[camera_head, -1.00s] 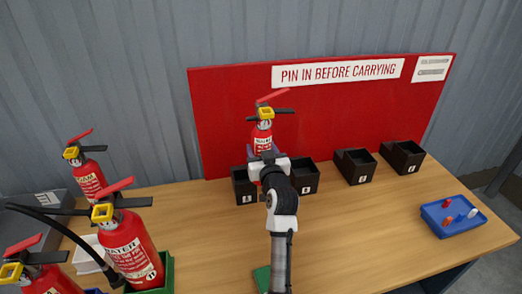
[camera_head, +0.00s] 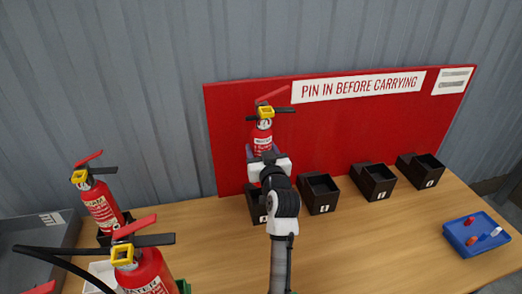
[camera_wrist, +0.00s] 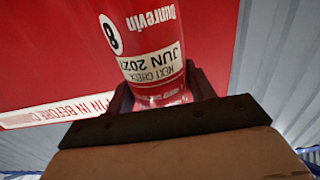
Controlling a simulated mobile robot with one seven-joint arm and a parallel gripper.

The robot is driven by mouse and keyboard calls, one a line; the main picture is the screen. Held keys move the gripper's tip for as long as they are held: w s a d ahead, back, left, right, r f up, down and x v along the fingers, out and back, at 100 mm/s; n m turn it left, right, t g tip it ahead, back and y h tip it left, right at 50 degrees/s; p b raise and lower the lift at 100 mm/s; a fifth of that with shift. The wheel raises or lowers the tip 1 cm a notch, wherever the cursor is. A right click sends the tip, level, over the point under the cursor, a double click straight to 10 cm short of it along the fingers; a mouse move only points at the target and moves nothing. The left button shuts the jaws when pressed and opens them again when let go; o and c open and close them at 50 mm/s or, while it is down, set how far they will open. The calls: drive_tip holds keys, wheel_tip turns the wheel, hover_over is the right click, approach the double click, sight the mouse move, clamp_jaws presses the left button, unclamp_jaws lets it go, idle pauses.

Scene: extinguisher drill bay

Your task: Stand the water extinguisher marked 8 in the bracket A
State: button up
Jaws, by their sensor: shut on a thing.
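My gripper (camera_head: 265,152) is shut on a red extinguisher (camera_head: 264,134) with a yellow collar and black and red levers. It holds it roughly upright in front of the red board. In the wrist view the held extinguisher (camera_wrist: 145,45) shows a round 8 and a "JUN 2027" check label, upside down in the picture, between my dark jaws (camera_wrist: 160,98). The leftmost black open bracket (camera_head: 254,209) is below it, partly hidden behind my wrist. Its label seems to read A, but is small. The extinguisher's base is hidden, and it appears above the bracket.
More black brackets (camera_head: 319,208) stand in a row to the right. Other extinguishers (camera_head: 101,204) stand at the left, one (camera_head: 148,272) near the front. A blue tray (camera_head: 458,241) with small pieces is at the right. The table (camera_head: 370,245) before the brackets is mostly clear.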

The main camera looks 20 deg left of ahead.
drive_tip(key=shift+f+b, duration=1.55)
drive_tip(key=shift+f, duration=0.8)
drive_tip(key=shift+f+b, duration=0.15)
drive_tip(key=shift+b, duration=0.2)
